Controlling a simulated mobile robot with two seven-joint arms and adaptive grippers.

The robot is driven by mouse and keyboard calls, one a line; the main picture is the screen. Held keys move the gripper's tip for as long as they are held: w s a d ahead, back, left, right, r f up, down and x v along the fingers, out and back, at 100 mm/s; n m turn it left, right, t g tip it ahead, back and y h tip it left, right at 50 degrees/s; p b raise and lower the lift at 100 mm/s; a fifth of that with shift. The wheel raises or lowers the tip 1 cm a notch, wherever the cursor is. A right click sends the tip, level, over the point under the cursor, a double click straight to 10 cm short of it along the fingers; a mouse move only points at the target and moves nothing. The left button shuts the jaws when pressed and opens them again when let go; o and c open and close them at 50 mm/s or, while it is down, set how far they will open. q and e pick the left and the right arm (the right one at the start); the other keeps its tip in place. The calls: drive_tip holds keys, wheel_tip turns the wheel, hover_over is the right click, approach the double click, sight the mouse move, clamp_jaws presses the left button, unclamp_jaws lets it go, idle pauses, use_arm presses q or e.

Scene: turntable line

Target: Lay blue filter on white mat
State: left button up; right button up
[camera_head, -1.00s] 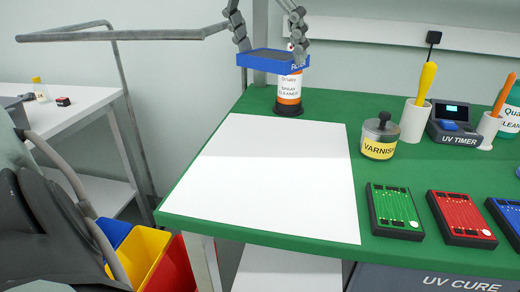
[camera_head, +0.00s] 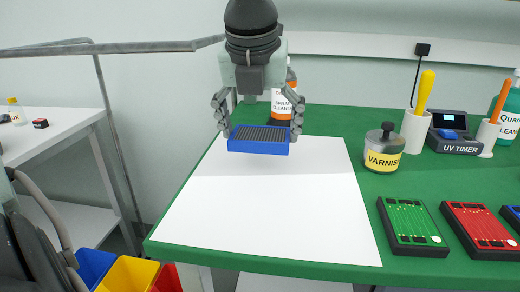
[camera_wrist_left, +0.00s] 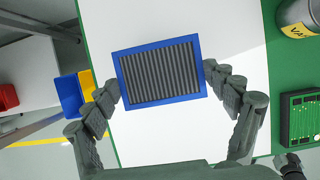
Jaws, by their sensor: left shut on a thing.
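The blue filter (camera_head: 259,140) is a flat blue frame with dark grey pleats. My left gripper (camera_head: 258,125) is shut on it, one finger at each side. The filter is over the far part of the white mat (camera_head: 265,215); the gap below it is hard to judge. In the left wrist view the filter (camera_wrist_left: 160,72) sits between the fingertips of my left gripper (camera_wrist_left: 162,88), with the white mat (camera_wrist_left: 165,135) behind it. The mat lies flat on the green table.
On the green table (camera_head: 350,125), a varnish jar (camera_head: 384,152) stands right of the mat. Green (camera_head: 413,226) and red (camera_head: 482,228) circuit boards lie at the right. The rest of the mat is clear.

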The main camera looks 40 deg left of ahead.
sight(259, 168)
use_arm(q)
drive_tip(key=shift+w+a+f, duration=0.55)
drive_tip(key=shift+w+a, duration=0.05)
drive_tip(key=shift+w, duration=0.05)
wheel_tip(259, 168, down, 4)
drive_tip(key=shift+r, duration=0.1)
use_arm(e)
drive_tip(key=shift+w+f, duration=0.2)
drive_tip(key=shift+f, duration=0.25)
drive_tip(key=shift+a, duration=0.1)
use_arm(q)
drive_tip(key=shift+f, duration=0.25)
drive_tip(key=o, duration=1.1)
use_arm(e)
drive_tip(key=shift+w+a+r+t, duration=0.3)
drive_tip(key=shift+w+r+t, duration=0.1)
drive_tip(key=shift+w+r, duration=0.05)
use_arm(q)
drive_tip(key=shift+o, duration=0.2)
